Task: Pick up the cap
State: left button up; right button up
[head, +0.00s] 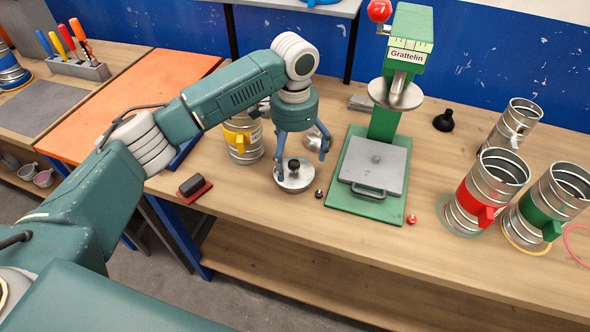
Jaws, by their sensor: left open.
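The likely cap, a round silver metal disc with a black knob (294,180), lies on the wooden workbench in the head view, left of the green press. My left gripper (302,167) points down over it from above. Its two blue-grey fingers are spread open, one at the left side of the cap and the other up and to the right. Nothing is held between them. Whether a finger touches the cap cannot be told. My right gripper is not in view.
The green press (365,195) stands right of the cap. A duct with a yellow tag (243,150) is behind left. A red-and-black block (194,187) lies left. Ducts with red (470,205) and green (536,220) tags stand right. A small dark ball (318,194) lies near the cap.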

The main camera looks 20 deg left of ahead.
aim_at(293, 172)
pick_arm(q)
jog(key=shift+s+f, duration=0.1)
jog(key=shift+f, duration=0.55)
jog(key=f+p, duration=0.1)
jog(key=f, duration=0.1)
jog(key=f+p, duration=0.1)
jog(key=f, duration=0.1)
jog(key=shift+w+a+f, duration=0.2)
jog(key=shift+f, duration=0.5)
jog(key=c, duration=1.1)
jog(key=shift+o, duration=0.2)
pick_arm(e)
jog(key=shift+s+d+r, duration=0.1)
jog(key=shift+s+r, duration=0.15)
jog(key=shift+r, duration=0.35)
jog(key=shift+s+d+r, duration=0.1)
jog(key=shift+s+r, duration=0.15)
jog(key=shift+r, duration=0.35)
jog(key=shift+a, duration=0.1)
